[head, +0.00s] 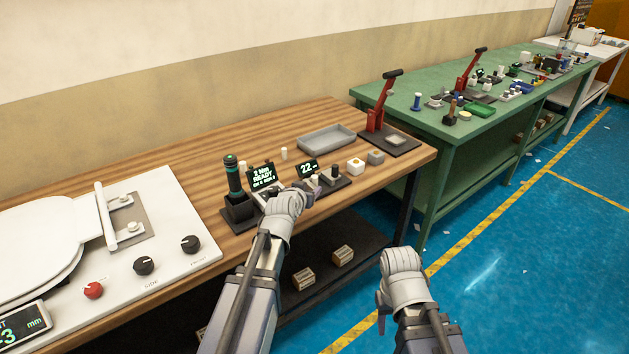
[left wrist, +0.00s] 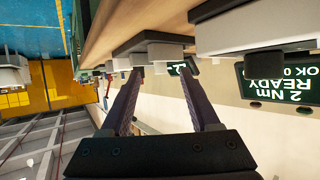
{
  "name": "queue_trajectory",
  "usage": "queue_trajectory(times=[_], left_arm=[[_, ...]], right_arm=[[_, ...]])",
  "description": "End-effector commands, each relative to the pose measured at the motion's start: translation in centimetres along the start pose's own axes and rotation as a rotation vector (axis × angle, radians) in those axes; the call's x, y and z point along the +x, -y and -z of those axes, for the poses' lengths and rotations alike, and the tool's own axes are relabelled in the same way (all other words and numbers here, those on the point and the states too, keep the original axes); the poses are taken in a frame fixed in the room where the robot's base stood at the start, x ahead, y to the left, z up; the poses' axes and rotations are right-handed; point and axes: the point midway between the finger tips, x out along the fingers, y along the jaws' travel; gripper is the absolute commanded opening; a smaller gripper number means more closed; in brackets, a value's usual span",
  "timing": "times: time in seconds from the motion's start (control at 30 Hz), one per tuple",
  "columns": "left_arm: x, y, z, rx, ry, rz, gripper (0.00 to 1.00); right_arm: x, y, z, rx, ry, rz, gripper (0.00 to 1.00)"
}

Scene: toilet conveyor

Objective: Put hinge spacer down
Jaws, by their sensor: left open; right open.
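My left gripper (head: 305,190) is at the small stations on the wooden bench, beside the 22 mm gauge display (head: 307,168). In the left wrist view its two fingers (left wrist: 160,75) are spread apart, with no part clearly held between them. A small pale cylinder (head: 284,153) stands on the bench behind the displays. I cannot tell whether it is the hinge spacer; the left hand hides part of the stations. My right gripper (head: 382,312) is open over the floor, right of the bench, and its fingertips are poorly visible.
A black screwdriver (head: 233,177) stands in a holder beside the 2 Nm READY display (head: 263,177). A grey tray (head: 326,138) and a red-levered press (head: 379,115) stand further back. A toilet seat fixture (head: 150,240) fills the left.

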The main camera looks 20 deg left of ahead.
Motion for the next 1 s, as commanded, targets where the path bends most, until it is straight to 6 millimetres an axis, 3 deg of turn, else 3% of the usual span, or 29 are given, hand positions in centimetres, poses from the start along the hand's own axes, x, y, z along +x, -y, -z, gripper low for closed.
queue_trajectory(times=[0.37,0.63,0.87,1.0], left_arm=[[0.1,0.8,1.3,0.004,-0.049,-0.025,0.62],[2.7,0.7,1.4,0.005,-0.048,-0.025,0.62],[3.2,0.6,1.6,0.004,-0.048,-0.025,0.62],[4.8,0.2,1.9,0.006,-0.048,-0.026,0.62]], right_arm=[[-0.1,0.0,0.0,0.0,0.0,0.0,0.5],[0.8,0.1,0.1,0.0,0.0,0.0,0.5],[0.9,0.1,0.1,0.0,0.0,0.0,0.5],[1.3,0.1,0.1,0.0,0.0,0.0,0.5]])
